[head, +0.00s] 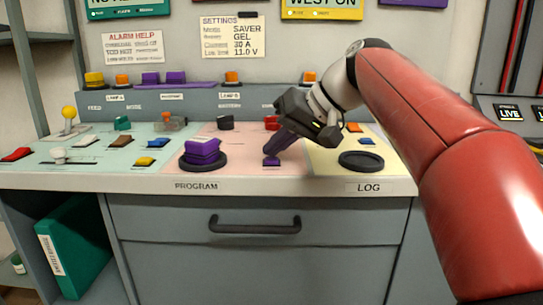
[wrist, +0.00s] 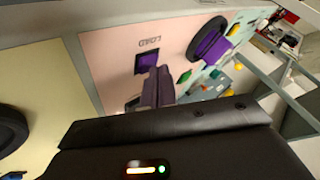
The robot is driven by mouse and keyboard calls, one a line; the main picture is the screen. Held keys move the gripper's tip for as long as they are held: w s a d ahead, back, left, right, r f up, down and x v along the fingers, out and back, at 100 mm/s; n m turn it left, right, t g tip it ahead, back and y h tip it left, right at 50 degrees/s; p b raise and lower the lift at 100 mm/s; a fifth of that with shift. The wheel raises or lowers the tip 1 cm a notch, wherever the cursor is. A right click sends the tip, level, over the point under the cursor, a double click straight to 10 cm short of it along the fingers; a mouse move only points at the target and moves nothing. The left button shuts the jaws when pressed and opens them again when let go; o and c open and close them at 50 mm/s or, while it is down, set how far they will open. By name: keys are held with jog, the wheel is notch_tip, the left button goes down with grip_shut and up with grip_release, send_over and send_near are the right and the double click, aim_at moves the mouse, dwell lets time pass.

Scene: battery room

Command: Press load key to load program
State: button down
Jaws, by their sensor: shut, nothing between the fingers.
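A small purple key (head: 271,162) sits on the pink panel of the console, above the right part of the drawer. It also shows in the wrist view (wrist: 147,62), beside a small printed label that I cannot read clearly. My gripper (head: 275,153) is shut and empty, pointing down and left at this key. In the wrist view its fingertips (wrist: 158,74) are right beside the key and cover part of its surround. I cannot tell whether they touch the key or hang just above it.
A purple stacked block (head: 203,151) sits on a round black base left of the key, above the PROGRAM label. A black round pad (head: 361,161) lies on the yellow panel at right. Several coloured switches and a yellow-knobbed lever (head: 69,114) stand on the left panel.

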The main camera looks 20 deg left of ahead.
aim_at(277, 160)
jog(key=shift+r+p, duration=0.4)
jog(key=shift+r, duration=0.2)
jog(key=shift+r, duration=0.1)
notch_tip(277, 160, up, 3)
jog(key=p, duration=0.3)
jog(key=shift+r+p, duration=0.45)
jog(key=shift+r, duration=0.5)
